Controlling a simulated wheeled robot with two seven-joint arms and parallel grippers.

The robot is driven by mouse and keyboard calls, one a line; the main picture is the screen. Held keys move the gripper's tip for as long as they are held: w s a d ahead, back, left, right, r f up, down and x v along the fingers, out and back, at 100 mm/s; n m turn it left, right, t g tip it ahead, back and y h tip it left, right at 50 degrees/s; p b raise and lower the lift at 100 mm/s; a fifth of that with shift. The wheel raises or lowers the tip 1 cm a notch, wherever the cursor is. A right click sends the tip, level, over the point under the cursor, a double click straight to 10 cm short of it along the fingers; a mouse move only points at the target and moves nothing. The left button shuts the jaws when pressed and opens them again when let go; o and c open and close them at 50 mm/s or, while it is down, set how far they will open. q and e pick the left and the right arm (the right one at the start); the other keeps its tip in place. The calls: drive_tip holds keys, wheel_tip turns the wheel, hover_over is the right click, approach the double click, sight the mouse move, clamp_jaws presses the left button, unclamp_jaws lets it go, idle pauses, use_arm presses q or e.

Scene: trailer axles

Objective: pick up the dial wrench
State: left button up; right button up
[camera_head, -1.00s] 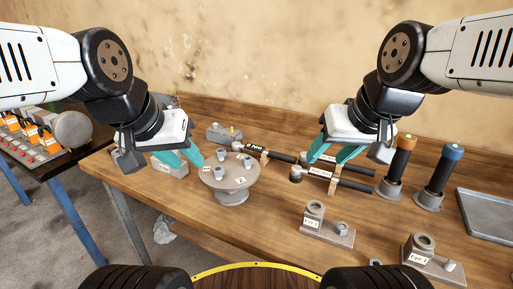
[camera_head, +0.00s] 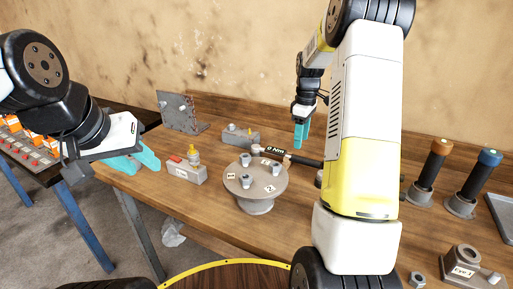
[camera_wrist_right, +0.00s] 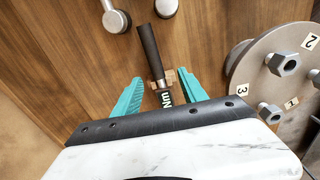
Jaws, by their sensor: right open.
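The dial wrench (camera_head: 303,160) lies on the wooden bench behind the round plate, with a black handle and a dark display reading "0 Nm" (camera_head: 275,151). My right gripper (camera_head: 299,145) is open above it, fingers pointing down. In the right wrist view, the dial wrench (camera_wrist_right: 150,48) lies between the spread teal fingers of the right gripper (camera_wrist_right: 161,80), its display partly hidden by the gripper body. Whether the fingers touch it cannot be told. My left gripper (camera_head: 140,163) is open and empty at the bench's left end, away from the wrench.
The round grey plate (camera_head: 257,192) with numbered bolts stands close to the wrench. Two more tool ends (camera_wrist_right: 115,20) lie near the handle. Cylinders with orange (camera_head: 430,165) and blue (camera_head: 478,175) tops stand right. A grey block (camera_head: 187,172) stands left. My right arm hides the middle bench.

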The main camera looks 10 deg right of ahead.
sight(298, 156)
drive_tip(key=shift+w+f, duration=0.65)
drive_tip(key=shift+f, duration=0.35)
wheel_tip(298, 156, down, 8)
drive_tip(key=shift+r, duration=0.25)
clamp_jaws()
drive_tip(key=shift+r, duration=0.1)
idle(0.5)
